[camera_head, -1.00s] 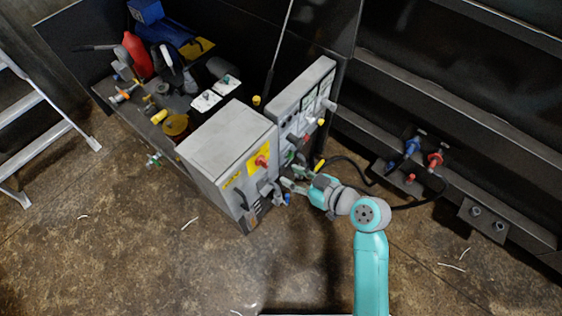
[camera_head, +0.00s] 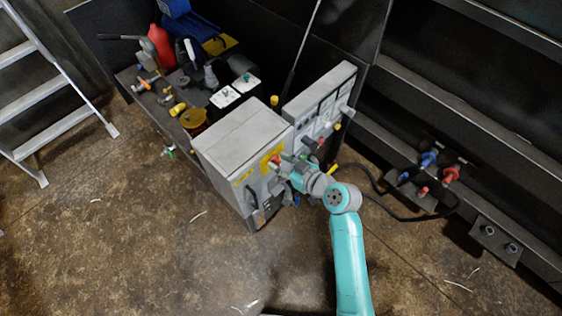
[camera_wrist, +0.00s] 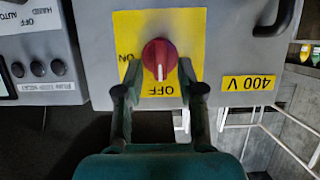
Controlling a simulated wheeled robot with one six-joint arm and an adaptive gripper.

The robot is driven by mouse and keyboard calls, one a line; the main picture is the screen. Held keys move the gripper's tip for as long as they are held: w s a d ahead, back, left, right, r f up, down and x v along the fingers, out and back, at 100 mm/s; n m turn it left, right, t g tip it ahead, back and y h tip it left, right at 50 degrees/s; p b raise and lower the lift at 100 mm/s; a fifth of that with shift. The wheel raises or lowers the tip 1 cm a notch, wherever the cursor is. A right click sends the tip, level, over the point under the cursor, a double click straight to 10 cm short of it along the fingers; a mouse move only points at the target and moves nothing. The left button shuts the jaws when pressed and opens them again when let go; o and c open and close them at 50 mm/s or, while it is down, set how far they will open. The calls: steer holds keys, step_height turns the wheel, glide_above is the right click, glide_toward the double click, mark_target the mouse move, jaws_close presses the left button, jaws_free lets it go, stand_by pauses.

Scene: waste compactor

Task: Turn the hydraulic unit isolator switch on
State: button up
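The isolator switch is a red round knob (camera_wrist: 159,56) on a yellow plate (camera_wrist: 191,22), which appears upside down in the wrist view. Its white pointer line points at the word OFF; the word ON is at the picture's left. In the head view the red knob (camera_head: 275,160) is on the front of the grey cabinet (camera_head: 215,172). In the head view my gripper (camera_head: 286,166) is close beside the knob.
A grey control panel (camera_head: 320,100) with buttons stands right of the cabinet. A black handle (camera_wrist: 275,18) and a yellow 400 V label (camera_wrist: 248,82) are right of the switch in the wrist view. Hoses with blue and red couplings (camera_head: 450,174) lie further right. The floor in front is open.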

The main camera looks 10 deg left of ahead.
steer(key=shift+c, duration=0.2)
jaws_close()
steer(key=shift+w, duration=0.1)
steer(key=m+g+y, duration=0.1)
steer(key=m, duration=0.2)
steer(key=w+m+g+y, duration=0.1)
steer(key=m, duration=0.1)
steer(key=shift+d+f+g+y, duration=0.25)
steer(key=shift+d+g+y, duration=0.05)
steer(key=shift+d, duration=0.05)
steer(key=shift+w+d+f+m+g+y, duration=0.1)
steer(key=shift+f+m+g+y, duration=0.15)
steer(key=shift+m+y, duration=0.8)
steer(key=shift+w+d+f+m+g+y, duration=0.15)
steer(key=shift+f+m+y, duration=0.15)
steer(key=shift+m, duration=1.45)
steer(key=shift+s+a+f+m+g+y, duration=0.15)
steer(key=shift+m+y, duration=0.5)
steer(key=shift+m, duration=0.75)
steer(key=shift+w+f, duration=0.1)
